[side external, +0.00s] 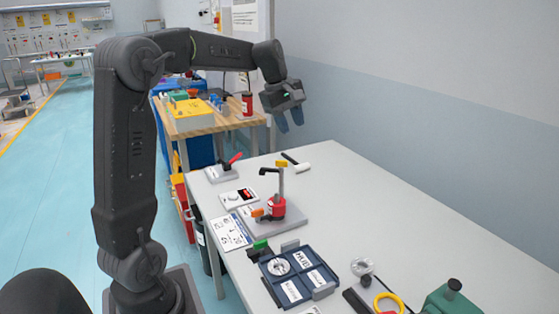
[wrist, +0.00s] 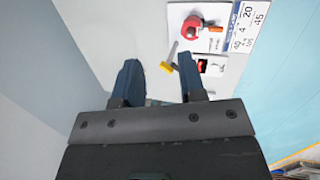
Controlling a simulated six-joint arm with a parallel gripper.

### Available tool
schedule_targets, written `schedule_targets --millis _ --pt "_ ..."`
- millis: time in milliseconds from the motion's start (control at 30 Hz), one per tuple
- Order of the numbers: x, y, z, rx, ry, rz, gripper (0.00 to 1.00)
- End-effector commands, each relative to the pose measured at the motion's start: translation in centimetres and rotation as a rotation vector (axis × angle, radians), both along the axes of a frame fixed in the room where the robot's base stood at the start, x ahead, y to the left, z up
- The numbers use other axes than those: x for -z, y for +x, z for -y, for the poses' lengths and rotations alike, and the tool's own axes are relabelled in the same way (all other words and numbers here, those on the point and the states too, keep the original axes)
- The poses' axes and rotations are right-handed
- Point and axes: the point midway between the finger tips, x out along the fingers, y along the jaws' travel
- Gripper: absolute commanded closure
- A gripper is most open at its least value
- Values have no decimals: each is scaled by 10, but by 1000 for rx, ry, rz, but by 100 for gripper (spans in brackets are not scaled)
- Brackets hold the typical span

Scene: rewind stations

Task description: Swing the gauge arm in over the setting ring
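A station on a grey plate (side external: 262,222) stands on the table with a red round body (side external: 278,207), an orange handle (side external: 258,213) and a tall upright post. An arm-like black piece (side external: 268,171) and an orange tip (side external: 281,163) sit at the post's top; I take this as the gauge arm. In the wrist view the red body (wrist: 191,27) is at the top and a yellow-orange block (wrist: 166,66) ends a thin rod. I cannot tell which part is the setting ring.
A red-lever device (side external: 231,161), a white box (side external: 238,197) and a printed card (side external: 230,231) stand near the station. A blue tray (side external: 310,250), a yellow ring (side external: 388,303) and a green block (side external: 447,300) lie in front. The table's right side is clear beside the wall.

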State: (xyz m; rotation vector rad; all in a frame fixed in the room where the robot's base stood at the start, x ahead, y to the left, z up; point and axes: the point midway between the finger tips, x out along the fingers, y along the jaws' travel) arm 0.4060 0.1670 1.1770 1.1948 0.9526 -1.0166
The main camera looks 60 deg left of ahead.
Motion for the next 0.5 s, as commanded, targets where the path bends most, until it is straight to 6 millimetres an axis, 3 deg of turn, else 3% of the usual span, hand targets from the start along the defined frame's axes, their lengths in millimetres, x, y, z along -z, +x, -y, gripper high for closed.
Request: schedule_targets --millis 33,200,333,500 --pt "10 9 -34 -128 -57 -24 63" --pt "36 20 -122 -495 -227 -74 63" --pt "54 16 -167 -679 -317 -101 63" --pt "64 13 -189 -778 -365 -115 63"
